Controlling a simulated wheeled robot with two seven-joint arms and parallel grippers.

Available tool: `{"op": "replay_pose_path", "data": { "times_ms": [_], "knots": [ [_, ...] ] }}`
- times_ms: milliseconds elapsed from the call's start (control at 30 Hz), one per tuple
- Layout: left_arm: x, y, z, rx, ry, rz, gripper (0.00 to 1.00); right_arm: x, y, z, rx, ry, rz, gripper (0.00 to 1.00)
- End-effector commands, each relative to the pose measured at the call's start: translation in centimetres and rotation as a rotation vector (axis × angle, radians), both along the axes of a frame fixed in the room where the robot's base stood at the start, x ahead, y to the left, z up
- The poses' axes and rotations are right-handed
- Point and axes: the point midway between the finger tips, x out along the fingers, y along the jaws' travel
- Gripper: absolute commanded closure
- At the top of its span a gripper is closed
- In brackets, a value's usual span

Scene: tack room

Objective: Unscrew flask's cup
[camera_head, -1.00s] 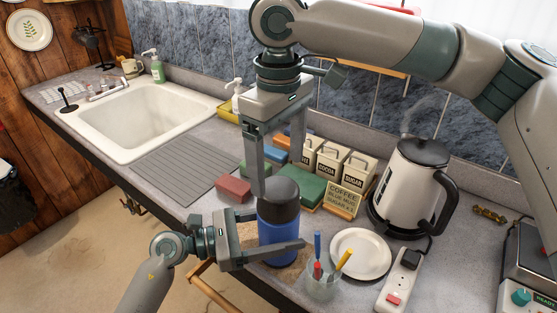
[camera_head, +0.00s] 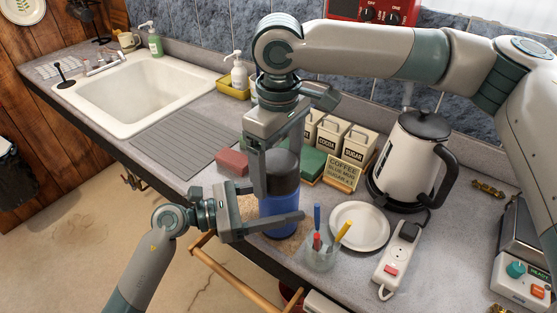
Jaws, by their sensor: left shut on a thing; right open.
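The blue flask (camera_head: 279,213) stands upright on a brown mat (camera_head: 294,243) near the counter's front edge. Its dark grey cup (camera_head: 282,172) sits on top. My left gripper (camera_head: 290,222) comes in from the left and is shut on the flask's blue body. My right gripper (camera_head: 277,182) points down from above. Its two open fingers hang on either side of the cup, the left finger in front of part of it. I cannot tell if either finger touches the cup.
A glass with pens (camera_head: 321,256), a white plate (camera_head: 359,226) and a power strip (camera_head: 397,257) stand to the right. A kettle (camera_head: 407,160), canisters (camera_head: 327,137) and a coffee sign (camera_head: 344,173) are behind. A red block (camera_head: 232,162) lies left of the flask.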

Motion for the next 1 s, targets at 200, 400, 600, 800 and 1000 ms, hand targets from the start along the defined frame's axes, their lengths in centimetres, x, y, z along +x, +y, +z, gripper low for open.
{"op": "replay_pose_path", "data": {
  "times_ms": [200,400,600,800,1000],
  "knots": [
    [0.01,0.0,0.03,0.0,0.0,0.0,0.96,0.0,-0.01,0.02,0.0,0.0,0.0,0.34],
    [0.01,0.0,0.03,-0.001,0.0,0.0,0.96,0.0,-0.01,0.03,0.0,0.0,0.0,0.62],
    [0.01,0.01,0.02,0.0,0.0,0.0,0.96,0.0,-0.02,0.01,-0.001,0.001,0.085,0.62],
    [0.01,0.01,0.02,0.0,0.0,0.0,0.96,-0.03,-0.01,0.02,0.001,0.002,0.36,0.62],
    [0.01,0.01,0.02,0.0,0.0,0.0,0.96,-0.01,-0.01,0.08,0.001,0.001,0.669,0.62]
  ]
}}
